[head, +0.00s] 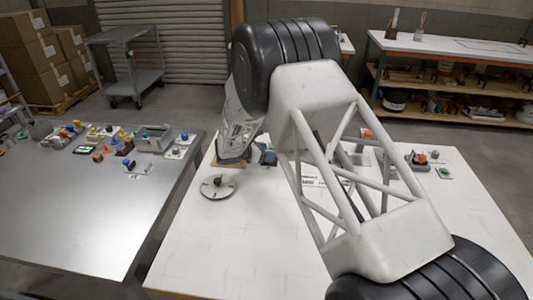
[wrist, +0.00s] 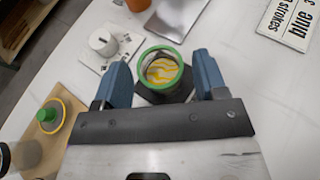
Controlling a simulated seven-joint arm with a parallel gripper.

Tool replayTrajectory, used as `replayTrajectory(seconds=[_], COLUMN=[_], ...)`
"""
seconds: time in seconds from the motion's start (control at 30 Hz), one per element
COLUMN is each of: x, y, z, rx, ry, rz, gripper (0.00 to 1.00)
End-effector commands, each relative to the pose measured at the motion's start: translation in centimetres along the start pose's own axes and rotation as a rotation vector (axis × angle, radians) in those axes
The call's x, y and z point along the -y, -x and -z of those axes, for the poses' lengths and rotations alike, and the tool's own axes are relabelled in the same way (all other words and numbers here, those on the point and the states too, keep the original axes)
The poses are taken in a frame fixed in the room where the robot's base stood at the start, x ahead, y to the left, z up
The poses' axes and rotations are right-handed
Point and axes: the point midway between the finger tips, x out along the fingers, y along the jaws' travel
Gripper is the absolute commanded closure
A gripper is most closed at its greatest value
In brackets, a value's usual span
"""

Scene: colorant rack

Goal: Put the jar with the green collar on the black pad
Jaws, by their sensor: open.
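The jar with the green collar (wrist: 146,55) shows in the wrist view, seen from above, with yellow and white streaks inside. It is between the two blue fingers of my gripper (wrist: 163,72), which are open with a gap visible on each side of it. A black pad (wrist: 147,94) shows beneath the jar, partly hidden by it. The jar appears to stand on the pad, but I cannot tell for certain that they touch. In the head view my arm covers most of this area; a bit of my blue gripper (head: 266,156) shows low over the white table.
A wooden board (wrist: 57,137) with a green-topped item is at lower left. In the head view, a round disc (head: 218,187) lies on the white table (head: 225,250).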

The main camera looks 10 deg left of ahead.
Motion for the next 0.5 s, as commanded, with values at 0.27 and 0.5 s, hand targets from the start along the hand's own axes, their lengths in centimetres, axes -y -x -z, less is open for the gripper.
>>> replayTrajectory(seconds=[0.27, 0.5], x=[-0.1, -0.1], y=[3.1, 7.0], z=[0.1, 0.0], rx=[0.000, 0.000], ry=[0.001, 0.001], rz=[-0.002, -0.002], gripper=[0.34, 0.34])
